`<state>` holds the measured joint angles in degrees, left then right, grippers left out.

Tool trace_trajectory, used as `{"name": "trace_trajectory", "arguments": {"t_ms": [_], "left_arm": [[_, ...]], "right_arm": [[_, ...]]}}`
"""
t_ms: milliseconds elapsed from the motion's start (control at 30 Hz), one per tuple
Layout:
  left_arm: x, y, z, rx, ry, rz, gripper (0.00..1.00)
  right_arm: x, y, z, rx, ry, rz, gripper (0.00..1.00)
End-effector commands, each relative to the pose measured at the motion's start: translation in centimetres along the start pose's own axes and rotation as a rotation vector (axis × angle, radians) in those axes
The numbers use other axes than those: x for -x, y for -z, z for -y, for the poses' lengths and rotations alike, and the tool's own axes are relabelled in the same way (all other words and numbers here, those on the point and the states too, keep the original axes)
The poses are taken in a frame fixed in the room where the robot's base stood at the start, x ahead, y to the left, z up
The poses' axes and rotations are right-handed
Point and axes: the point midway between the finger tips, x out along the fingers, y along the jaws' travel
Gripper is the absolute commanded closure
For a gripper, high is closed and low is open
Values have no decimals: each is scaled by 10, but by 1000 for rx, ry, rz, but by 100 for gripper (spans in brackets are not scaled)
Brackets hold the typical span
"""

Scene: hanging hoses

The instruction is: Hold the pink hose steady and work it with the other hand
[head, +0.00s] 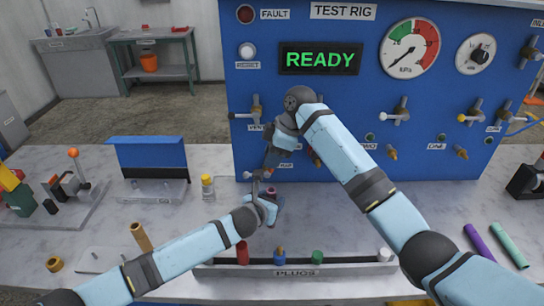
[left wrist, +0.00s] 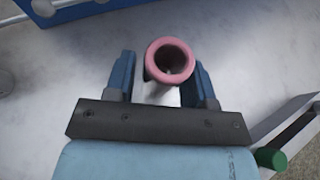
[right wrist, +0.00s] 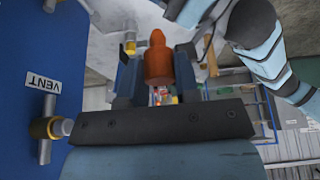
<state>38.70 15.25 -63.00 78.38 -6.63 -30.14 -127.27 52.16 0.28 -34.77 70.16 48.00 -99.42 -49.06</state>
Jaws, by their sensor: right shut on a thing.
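The pink hose (head: 270,191) shows only in part near the middle of the head view, low in front of the blue test rig. In the left wrist view its open round end (left wrist: 170,62) faces the camera, between the fingers of my left gripper (left wrist: 163,80). These fingers stand apart, with a visible gap on the left side. My right gripper (head: 270,160) is just above the left one, close to the panel. In the right wrist view it is shut on an orange plug-like piece (right wrist: 158,60) with a tapered tip. My arms hide the hose's other end.
The blue test rig (head: 250,100) has several valves and ports. A plug rack (head: 350,267) stands at the bench's front edge. A yellow-capped bottle (head: 207,186) stands nearby.

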Motion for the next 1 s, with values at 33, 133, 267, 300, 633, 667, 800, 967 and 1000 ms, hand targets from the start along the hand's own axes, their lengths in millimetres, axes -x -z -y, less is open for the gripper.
{"name": "trace_trajectory", "arguments": {"t_ms": [33, 133, 267, 300, 633, 667, 800, 967, 1000], "left_arm": [[0, 0, 0, 0, 0, 1, 38], [0, -1, -1, 0, -1, 2, 38], [0, -2, -1, -1, -1, 2, 38], [0, -2, -1, -1, -1, 2, 38], [45, -1, -2, -3, -1, 2, 38], [52, -1, -2, -3, 0, 2, 38], [82, -1, -1, -2, 0, 2, 38], [107, 0, -1, -2, -1, 1, 38], [111, -1, 0, -1, 0, 1, 38]], "right_arm": [[0, 0, 0, 0, 0, 0, 93], [0, 0, 0, -1, 0, 1, 93], [0, -1, 0, -1, 0, 1, 93], [0, -1, 0, -1, 0, 1, 93], [0, -1, 0, -1, 0, 1, 93], [0, -1, 0, -1, 0, 1, 93], [0, -1, 0, -1, 0, 1, 93], [0, -1, 0, -1, 0, 1, 93], [0, -1, 0, -1, 0, 1, 93]]}}
